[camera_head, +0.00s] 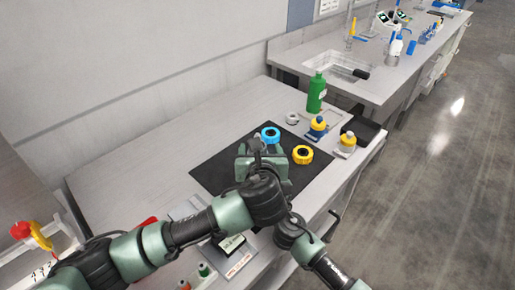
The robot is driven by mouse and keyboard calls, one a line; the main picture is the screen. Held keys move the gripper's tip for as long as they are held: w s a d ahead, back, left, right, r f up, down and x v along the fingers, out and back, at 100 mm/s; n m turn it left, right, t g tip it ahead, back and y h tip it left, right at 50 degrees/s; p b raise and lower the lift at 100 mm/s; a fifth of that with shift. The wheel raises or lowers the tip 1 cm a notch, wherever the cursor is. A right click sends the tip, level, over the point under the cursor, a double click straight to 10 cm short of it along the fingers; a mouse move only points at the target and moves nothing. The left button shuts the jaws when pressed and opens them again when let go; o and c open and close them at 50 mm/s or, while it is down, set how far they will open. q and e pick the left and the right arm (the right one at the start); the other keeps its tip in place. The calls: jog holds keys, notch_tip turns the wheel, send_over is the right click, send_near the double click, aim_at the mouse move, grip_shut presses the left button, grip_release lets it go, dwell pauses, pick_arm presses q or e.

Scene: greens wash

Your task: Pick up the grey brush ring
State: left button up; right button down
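A small grey ring (292,118), which looks like the grey brush ring, lies flat on the bench just beyond the far edge of the black mat (217,172). A blue ring (270,135) and a yellow ring (302,154) lie on the mat. My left arm reaches in from the left, and its end with the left gripper (258,152) is over the mat, apart from the grey ring and nearer to me. Its fingers are not clear. My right arm comes in from the bottom right; I cannot make out its gripper, and the arms overlap in the picture.
A green bottle (316,93) stands behind the grey ring. A sink (337,67) is further back. The bench's left part is clear.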

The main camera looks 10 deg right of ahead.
pick_arm(q)
jog(key=x, duration=0.4)
jog(key=shift+w+a+f, duration=0.2)
jog(key=shift+w+f, duration=0.05)
jog(key=shift+w, duration=0.05)
jog(key=c, duration=1.5)
jog(key=shift+o, duration=0.2)
notch_tip(320, 180, up, 10)
pick_arm(e)
jog(key=c, duration=0.7)
grip_release()
